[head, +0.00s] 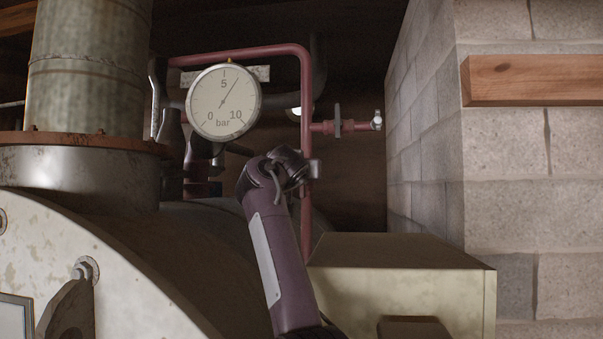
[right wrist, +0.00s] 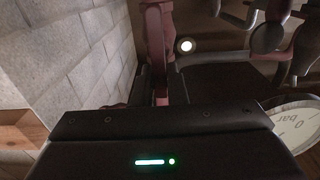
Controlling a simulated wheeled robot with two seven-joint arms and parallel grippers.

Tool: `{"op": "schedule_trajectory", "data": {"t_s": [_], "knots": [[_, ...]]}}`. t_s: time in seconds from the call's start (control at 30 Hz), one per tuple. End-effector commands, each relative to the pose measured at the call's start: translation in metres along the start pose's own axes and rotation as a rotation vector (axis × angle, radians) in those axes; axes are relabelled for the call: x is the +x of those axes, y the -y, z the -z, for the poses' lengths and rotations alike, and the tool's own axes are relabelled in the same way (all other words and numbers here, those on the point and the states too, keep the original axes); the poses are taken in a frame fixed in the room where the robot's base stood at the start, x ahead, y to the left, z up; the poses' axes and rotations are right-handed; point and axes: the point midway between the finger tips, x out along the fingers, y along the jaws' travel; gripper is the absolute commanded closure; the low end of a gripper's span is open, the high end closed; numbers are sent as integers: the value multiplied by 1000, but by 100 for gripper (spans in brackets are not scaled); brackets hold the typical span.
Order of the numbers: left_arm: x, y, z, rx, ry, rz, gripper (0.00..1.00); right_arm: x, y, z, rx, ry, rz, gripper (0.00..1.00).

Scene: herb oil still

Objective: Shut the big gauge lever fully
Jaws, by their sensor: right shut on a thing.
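The big round gauge (head: 224,101) has a white dial marked 0, 5 and 10 bar, with its needle a little past 5. Its rim also shows at the lower right of the right wrist view (right wrist: 300,122). My right arm rises from below in the head view, ending just below and right of the gauge. My left gripper is not in view.
A red pipe (head: 305,95) runs over and down right of the gauge, close to my right wrist, with a side valve (head: 337,122). A pale box (head: 400,262) stands at lower right before a block wall (head: 530,180). The boiler (head: 90,235) fills the left.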

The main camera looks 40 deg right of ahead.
Motion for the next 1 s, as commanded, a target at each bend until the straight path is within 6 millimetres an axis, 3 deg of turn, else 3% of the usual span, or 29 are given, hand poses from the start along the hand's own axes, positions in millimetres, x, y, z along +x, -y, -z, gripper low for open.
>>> {"op": "schedule_trajectory", "data": {"t_s": [0.47,1.0], "knots": [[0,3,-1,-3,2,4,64,0,-2,0,107,1,2,100],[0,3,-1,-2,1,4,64,0,-12,-4,587,2,1,100]]}}
